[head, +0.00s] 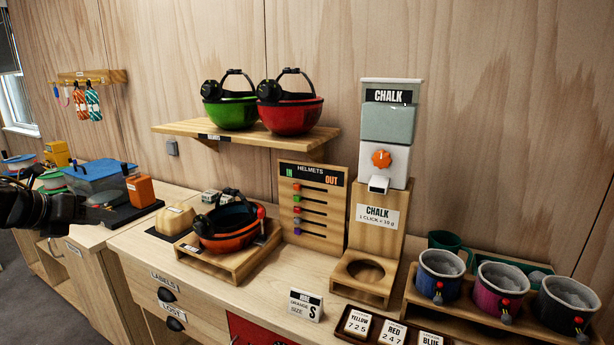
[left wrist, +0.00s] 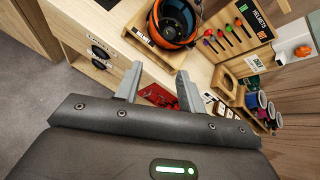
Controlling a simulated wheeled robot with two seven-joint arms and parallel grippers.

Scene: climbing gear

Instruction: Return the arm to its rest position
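Part of my left arm (head: 40,208) shows at the left edge of the head view, in front of the left cabinet. My left gripper (left wrist: 158,82) shows in the left wrist view with its two grey fingers apart and nothing between them. It hangs in the air, clear of the counter. An orange helmet (head: 228,238) sits on a wooden stand on the counter; it also shows at the top of the left wrist view (left wrist: 175,20). My right gripper is in neither view.
A helmet board (head: 312,205) and chalk dispenser (head: 385,130) stand at the back. Chalk bags (head: 502,289) stand on a rack at right. A shelf (head: 245,134) holds green and red helmets. A blue box (head: 97,176) is at left. The counter's front has free room.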

